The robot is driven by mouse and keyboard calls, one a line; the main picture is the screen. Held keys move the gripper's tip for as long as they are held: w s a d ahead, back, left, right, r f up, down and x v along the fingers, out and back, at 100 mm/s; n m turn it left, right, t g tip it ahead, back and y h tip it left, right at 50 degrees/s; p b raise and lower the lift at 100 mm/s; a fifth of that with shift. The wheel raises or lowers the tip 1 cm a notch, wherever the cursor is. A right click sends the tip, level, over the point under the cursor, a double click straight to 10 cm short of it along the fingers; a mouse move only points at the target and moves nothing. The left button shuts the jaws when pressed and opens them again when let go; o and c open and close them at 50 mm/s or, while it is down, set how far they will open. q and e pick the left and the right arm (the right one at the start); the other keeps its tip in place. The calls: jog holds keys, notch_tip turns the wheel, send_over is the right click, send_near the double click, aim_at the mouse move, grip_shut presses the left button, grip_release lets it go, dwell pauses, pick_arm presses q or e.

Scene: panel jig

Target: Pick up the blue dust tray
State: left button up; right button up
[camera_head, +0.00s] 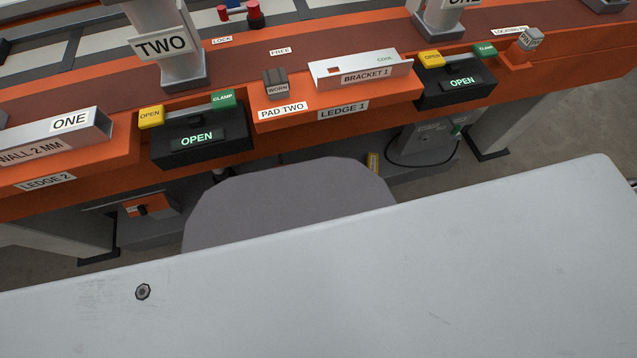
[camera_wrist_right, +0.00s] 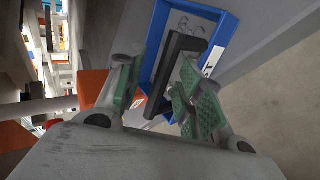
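The blue dust tray (camera_wrist_right: 226,33) shows in the right wrist view, beyond my right gripper, with a dark bar (camera_wrist_right: 172,68) along its inside. My right gripper (camera_wrist_right: 159,74) is open, with its green-padded fingers apart. In the picture the dark bar and part of the tray lie between the fingers; I cannot tell whether either finger touches them. The right finger hides part of the tray. The tray does not show in the head view. My left gripper is in neither view.
In the head view an orange bench holds bracket 1 (camera_head: 375,75) on ledge 1, a worn pad (camera_head: 276,86) and two black clamp boxes (camera_head: 197,139) reading OPEN. A large pale surface fills the foreground. Grey floor shows at the right.

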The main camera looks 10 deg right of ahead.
jog(key=shift+c, duration=0.3)
grip_shut()
jog(key=shift+r, duration=0.1)
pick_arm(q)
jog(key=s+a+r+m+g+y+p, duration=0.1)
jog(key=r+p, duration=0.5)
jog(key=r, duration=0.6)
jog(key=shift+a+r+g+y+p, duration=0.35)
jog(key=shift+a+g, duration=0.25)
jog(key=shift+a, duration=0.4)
pick_arm(e)
jog(key=s+f+v, duration=0.1)
jog(key=v, duration=1.5)
jog(key=shift+d+f, duration=0.15)
jog(key=shift+f, duration=0.15)
